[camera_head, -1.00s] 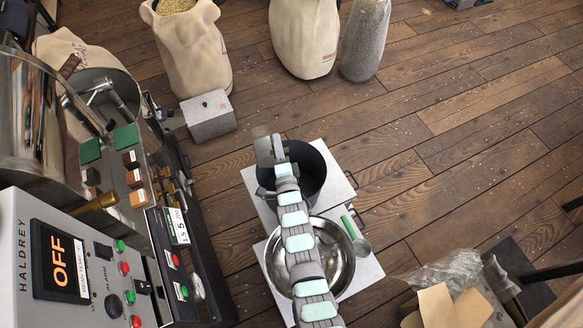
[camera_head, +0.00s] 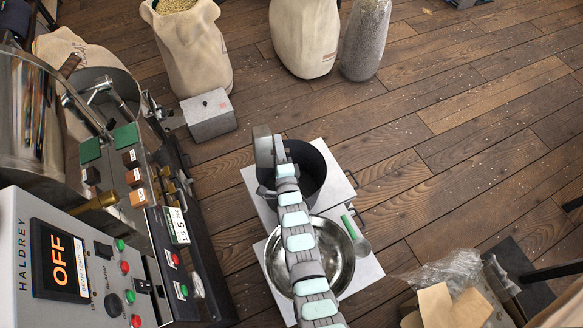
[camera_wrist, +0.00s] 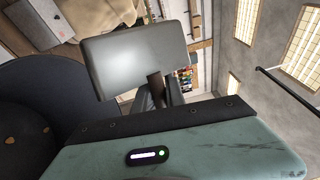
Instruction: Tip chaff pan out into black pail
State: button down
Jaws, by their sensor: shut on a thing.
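The black pail (camera_head: 312,172) stands on a pale flat board, behind the steel bowl. Its dark inside fills the left of the wrist view (camera_wrist: 40,105), with a few small brown bits in it. The grey metal chaff pan (camera_head: 263,150) is at the far end of my arm, steeply tilted over the pail's left side. In the wrist view the pan (camera_wrist: 135,55) shows a smooth grey face and a short dark handle. My gripper (camera_head: 281,160) is shut on the pan; its fingertips are mostly hidden. I cannot see whether chaff is left in the pan.
A steel bowl (camera_head: 338,255) sits under my arm, with a green-handled scoop (camera_head: 354,234) at its right. The roaster's control panel (camera_head: 75,260) stands close at left. A grey box (camera_head: 208,115) and sacks (camera_head: 190,55) are behind.

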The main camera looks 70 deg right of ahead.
jog(key=shift+s+f+m+b, duration=0.1)
jog(key=shift+f+m+b, duration=0.5)
jog(key=shift+m, duration=0.4)
dwell(0.9)
jog(key=shift+s+d+r+m+b, duration=0.15)
jog(key=shift+r+m+b, duration=0.1)
jog(key=shift+m+b, duration=0.45)
dwell(1.3)
